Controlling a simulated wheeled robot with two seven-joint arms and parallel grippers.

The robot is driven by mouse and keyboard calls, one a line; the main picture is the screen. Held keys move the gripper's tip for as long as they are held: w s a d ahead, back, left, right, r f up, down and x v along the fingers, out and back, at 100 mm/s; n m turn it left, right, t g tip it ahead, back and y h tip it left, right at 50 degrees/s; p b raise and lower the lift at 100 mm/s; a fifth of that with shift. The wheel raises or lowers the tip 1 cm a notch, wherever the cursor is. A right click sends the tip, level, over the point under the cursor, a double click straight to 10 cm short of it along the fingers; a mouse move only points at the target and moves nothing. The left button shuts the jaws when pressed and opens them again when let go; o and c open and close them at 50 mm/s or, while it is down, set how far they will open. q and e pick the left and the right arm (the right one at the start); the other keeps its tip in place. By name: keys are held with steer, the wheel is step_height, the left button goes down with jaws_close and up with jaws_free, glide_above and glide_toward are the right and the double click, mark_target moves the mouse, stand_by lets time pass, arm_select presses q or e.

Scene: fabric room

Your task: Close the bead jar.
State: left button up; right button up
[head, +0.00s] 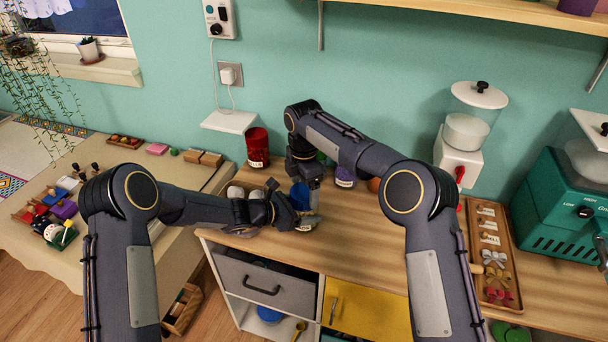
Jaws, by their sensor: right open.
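I cannot single out the bead jar for sure; my arms cover much of the wooden counter (372,236). A blue rounded thing (299,195) shows between my two grippers, mostly hidden. My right gripper (312,190) reaches down over the counter, open, right beside the blue thing. My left gripper (308,222) reaches in from the left, low over the counter, just in front of the blue thing. Its fingers are too small and covered to tell whether they are open. Pale rounded things (236,192) show behind my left forearm.
A red canister (257,147) stands at the back by the wall. A purple labelled jar (345,177) is partly hidden behind my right arm. A wooden tray (510,262) of bows, a white-and-red dispenser (458,160) and a teal machine (556,210) stand right. The front middle counter is clear.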

steer(key=shift+f, duration=1.05)
steer(key=c, duration=1)
steer(key=m, duration=0.6)
steer(key=shift+m, duration=0.3)
steer(key=o, duration=1.1)
steer(key=shift+c, duration=0.2)
steer(key=shift+r, duration=2.3)
